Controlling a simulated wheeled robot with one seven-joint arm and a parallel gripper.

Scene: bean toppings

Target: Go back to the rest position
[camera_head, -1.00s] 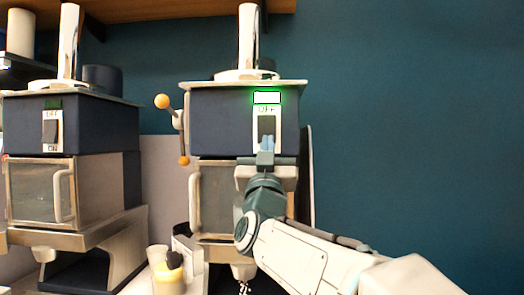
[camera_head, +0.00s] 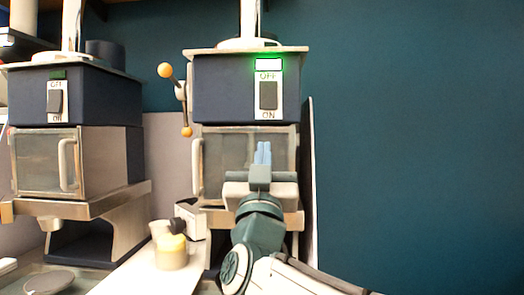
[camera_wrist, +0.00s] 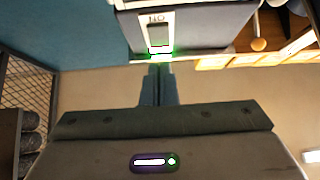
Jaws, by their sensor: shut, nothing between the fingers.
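My gripper (camera_head: 263,153) is shut and empty, with its blue-grey fingers together and pointing up. In the head view it is in front of the glass door of the right machine (camera_head: 230,88), below the switch (camera_head: 268,95). The switch plate reads OFF above and ON below, and a green light (camera_head: 268,64) glows above it. In the wrist view the closed fingers (camera_wrist: 158,84) point toward the switch (camera_wrist: 158,38) and appear apart from it.
A second machine (camera_head: 75,100) stands at the left, with its indicator dark. A lever with orange balls (camera_head: 165,70) is on the right machine's left side. A cup with yellow contents (camera_head: 171,252) stands below. The teal wall (camera_head: 420,130) at right is clear.

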